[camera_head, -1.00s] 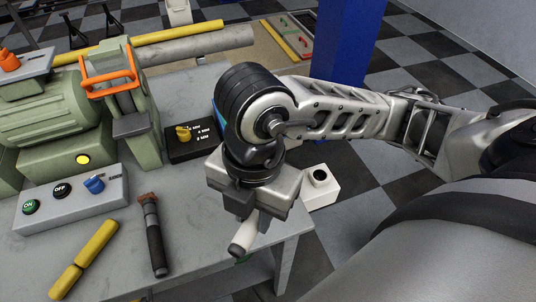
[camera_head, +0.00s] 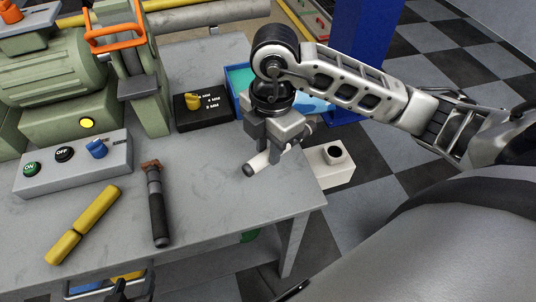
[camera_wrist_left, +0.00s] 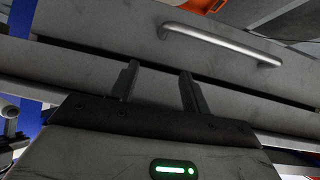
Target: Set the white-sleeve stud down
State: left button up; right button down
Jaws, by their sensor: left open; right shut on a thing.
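The white-sleeve stud (camera_head: 257,164) is in my right gripper (camera_head: 266,152) in the head view. The gripper is shut on it. The stud is tilted, its dark end pointing down-left, over the right part of the grey bench (camera_head: 214,205). I cannot tell whether its end touches the bench top. The jaws hide its upper part. My left gripper (camera_wrist_left: 158,88) is open and empty in the left wrist view, in front of a grey panel with a bar handle (camera_wrist_left: 222,43). A dark part at the bottom of the head view may be this gripper (camera_head: 119,290).
A yellow-sleeve stud (camera_head: 84,224) and a black-sleeve stud (camera_head: 156,206) lie on the bench. A switch box (camera_head: 75,163), green grinder (camera_head: 62,75), black box with yellow knob (camera_head: 203,110) and teal bin (camera_head: 238,77) stand behind. A white block with a hole (camera_head: 330,165) is at right.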

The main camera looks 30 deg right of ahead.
jog(key=shift+w+d+f, duration=0.2)
jog(key=shift+w+f, duration=0.25)
jog(key=shift+f, duration=0.1)
jog(key=f, duration=0.3)
jog(key=shift+w+d+f, duration=0.15)
jog(key=shift+w+f, duration=0.05)
jog(key=shift+f, duration=0.15)
jog(key=c, duration=1.2)
grip_release()
jog(key=shift+o, duration=0.2)
jog(key=shift+r, duration=0.15)
jog(key=r, duration=1.1)
jog(key=shift+w+d+r+p, duration=0.1)
jog(key=shift+d+r+p, duration=0.2)
jog(key=shift+r+p, duration=0.1)
jog(key=shift+f, duration=0.1)
